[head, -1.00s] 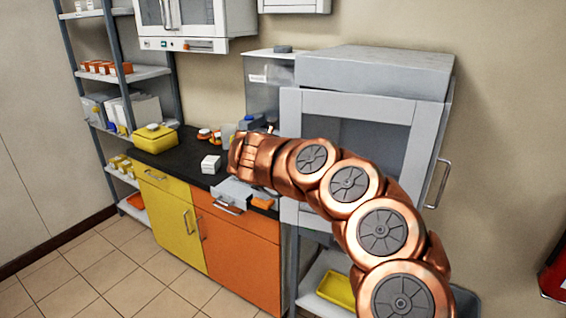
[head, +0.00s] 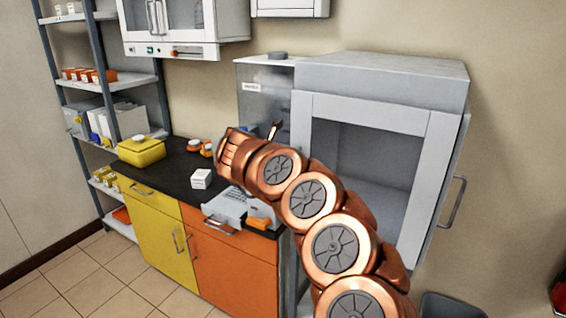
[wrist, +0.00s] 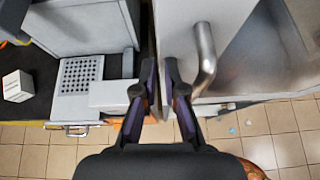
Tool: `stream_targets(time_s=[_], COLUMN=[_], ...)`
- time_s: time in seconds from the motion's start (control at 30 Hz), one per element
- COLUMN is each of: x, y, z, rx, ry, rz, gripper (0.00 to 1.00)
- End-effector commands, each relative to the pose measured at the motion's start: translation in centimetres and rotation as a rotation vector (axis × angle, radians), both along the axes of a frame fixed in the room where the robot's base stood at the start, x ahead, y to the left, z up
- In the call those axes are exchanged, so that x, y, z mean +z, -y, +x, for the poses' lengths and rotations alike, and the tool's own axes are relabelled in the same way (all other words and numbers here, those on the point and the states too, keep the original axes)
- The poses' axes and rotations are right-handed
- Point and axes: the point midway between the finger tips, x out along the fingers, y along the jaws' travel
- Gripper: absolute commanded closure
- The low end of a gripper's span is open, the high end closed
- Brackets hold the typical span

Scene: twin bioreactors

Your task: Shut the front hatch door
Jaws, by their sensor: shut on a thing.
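The front hatch door (head: 421,190) is a light grey framed panel with a window on the grey cabinet at right. A dim interior with a shelf shows through it. In the wrist view the white door panel (wrist: 177,45) carries a metal handle (wrist: 206,55), just right of my fingers. My gripper (wrist: 159,75) points along the left edge of this panel, one finger each side, and looks shut on that edge. The contact itself is hard to see. In the head view my copper arm covers the door's lower left, and my gripper's fingertips are hidden.
A black worktop (head: 178,170) on yellow and orange cupboards stands left of the cabinet. It holds a yellow box (head: 141,152), a small white box (head: 202,178) and a perforated tray (wrist: 80,75). A second handle (head: 453,203) juts from the cabinet's right side.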

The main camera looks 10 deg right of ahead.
Motion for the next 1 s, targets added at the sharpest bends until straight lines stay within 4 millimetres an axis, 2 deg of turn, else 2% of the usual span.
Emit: stream_targets(time_s=[0.03,0.2,0.43,0.67,1.0], x=[0.7,0.8,0.5,0.0,3.6], y=[0.9,1.4,1.0,-2.4,-6.5], z=[0.2,0.3,-0.4,-2.4,-6.8], rx=[-0.006,-0.008,-0.008,-0.013,-0.011], ry=[0.013,0.014,0.015,0.009,0.007], rz=[-0.008,-0.003,0.004,-0.005,-0.004], gripper=[1.0,1.0,1.0,1.0,1.0])
